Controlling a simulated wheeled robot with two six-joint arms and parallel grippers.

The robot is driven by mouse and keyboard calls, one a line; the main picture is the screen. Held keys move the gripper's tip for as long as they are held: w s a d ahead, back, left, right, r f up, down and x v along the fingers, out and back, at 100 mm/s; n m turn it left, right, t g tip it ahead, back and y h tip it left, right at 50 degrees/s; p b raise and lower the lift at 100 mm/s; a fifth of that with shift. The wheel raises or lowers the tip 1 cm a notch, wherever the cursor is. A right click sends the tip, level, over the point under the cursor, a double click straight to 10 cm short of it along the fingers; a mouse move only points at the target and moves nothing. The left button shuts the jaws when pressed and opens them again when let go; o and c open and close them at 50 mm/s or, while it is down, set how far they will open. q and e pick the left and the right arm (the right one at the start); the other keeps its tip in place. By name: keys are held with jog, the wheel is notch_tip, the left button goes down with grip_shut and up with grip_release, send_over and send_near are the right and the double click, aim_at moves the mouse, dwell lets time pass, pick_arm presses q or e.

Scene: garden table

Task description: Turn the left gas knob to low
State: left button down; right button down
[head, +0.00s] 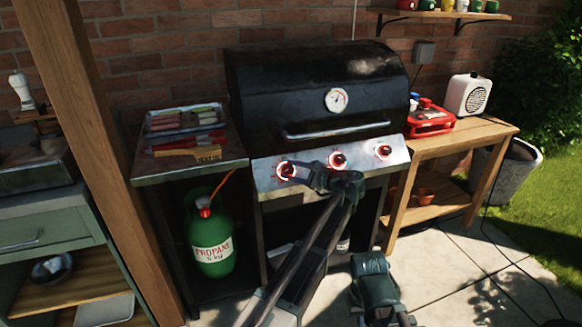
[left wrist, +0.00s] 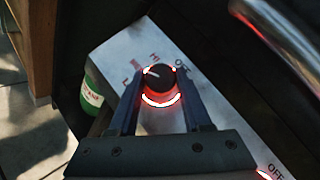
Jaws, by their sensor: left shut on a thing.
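The left gas knob (head: 287,171) is at the left end of the grill's sloped front panel, with a glowing red ring. My left gripper (head: 304,175) reaches it from the right and is shut on it. In the left wrist view the dark knob (left wrist: 160,78) sits between the two fingertips. Labels HI and OFF show above it, with red marks to its left. A pale line on the knob points left, slightly up; its exact setting is hard to read.
The middle knob (head: 338,160) and right knob (head: 384,152) also glow red. The lid (head: 315,85) is closed above the panel. A green propane bottle (head: 211,240) stands under the left side shelf (head: 190,168). A wooden table (head: 465,135) stands right.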

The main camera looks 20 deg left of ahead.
pick_arm(q)
jog(key=n+g, duration=0.1)
jog(key=n+g+p, duration=0.1)
jog(key=n+p, duration=0.1)
jog(key=shift+w+r+n+g+h, duration=0.3)
jog(key=shift+g, duration=0.1)
jog(key=shift+n+p, duration=0.5)
jog(key=shift+f, duration=0.1)
jog(key=shift+c, duration=1.8)
grip_release()
jog(key=shift+s+g, duration=0.1)
jog(key=shift+g, duration=0.2)
jog(key=shift+d, duration=0.1)
